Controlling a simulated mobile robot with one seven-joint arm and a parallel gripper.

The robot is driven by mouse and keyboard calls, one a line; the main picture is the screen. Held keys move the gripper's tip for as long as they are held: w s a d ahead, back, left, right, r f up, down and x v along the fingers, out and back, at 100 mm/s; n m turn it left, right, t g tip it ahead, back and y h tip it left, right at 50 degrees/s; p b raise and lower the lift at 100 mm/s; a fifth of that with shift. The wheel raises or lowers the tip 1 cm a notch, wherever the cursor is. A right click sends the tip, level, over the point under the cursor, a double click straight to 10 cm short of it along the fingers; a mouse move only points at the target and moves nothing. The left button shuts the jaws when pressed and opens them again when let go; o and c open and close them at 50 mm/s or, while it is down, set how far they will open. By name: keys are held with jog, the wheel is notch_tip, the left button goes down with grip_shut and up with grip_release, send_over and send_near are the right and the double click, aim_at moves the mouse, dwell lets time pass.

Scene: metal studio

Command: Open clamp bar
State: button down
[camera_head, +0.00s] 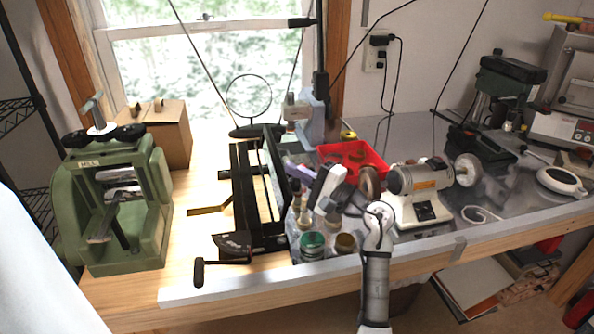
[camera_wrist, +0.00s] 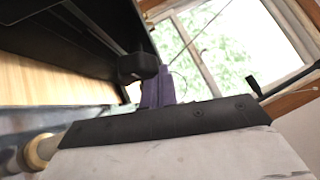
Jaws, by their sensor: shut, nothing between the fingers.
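A black bench machine (camera_head: 243,200) with a long frame and slats stands on the wooden bench, left of centre. A long dark bar (camera_head: 277,160) runs along its right side and looks raised on edge; I take it for the clamp bar. My gripper (camera_head: 291,168), with purple fingers, is at the right side of this bar. In the wrist view, my gripper (camera_wrist: 158,88) is shut and empty, beside a black rounded knob (camera_wrist: 138,66) on a dark panel (camera_wrist: 75,30). I cannot tell whether the fingers touch the knob.
A green mill (camera_head: 115,200) stands at left. Several jars, including a green-lidded one (camera_head: 312,244), crowd beneath my arm. A red tray (camera_head: 352,157) and a bench grinder (camera_head: 420,182) stand to the right. Bare wood (camera_head: 200,225) lies left of the machine.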

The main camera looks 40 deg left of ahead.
jog(key=b, duration=0.2)
jog(key=shift+n+b, duration=0.3)
jog(key=shift+s+a+n+h+b, duration=0.2)
jog(key=shift+n+h+b, duration=0.25)
jog(key=shift+b, duration=0.8)
jog(key=shift+s+a+r+n+g+h+b, duration=0.15)
jog(key=shift+s+r+n+h+b, duration=0.15)
jog(key=shift+b, duration=0.2)
jog(key=shift+s+a+r+n+g+h+b, duration=0.1)
jog(key=shift+a+r+n+g+h+b, duration=0.05)
jog(key=shift+r+h+b, duration=0.25)
jog(key=shift+d+f, duration=0.1)
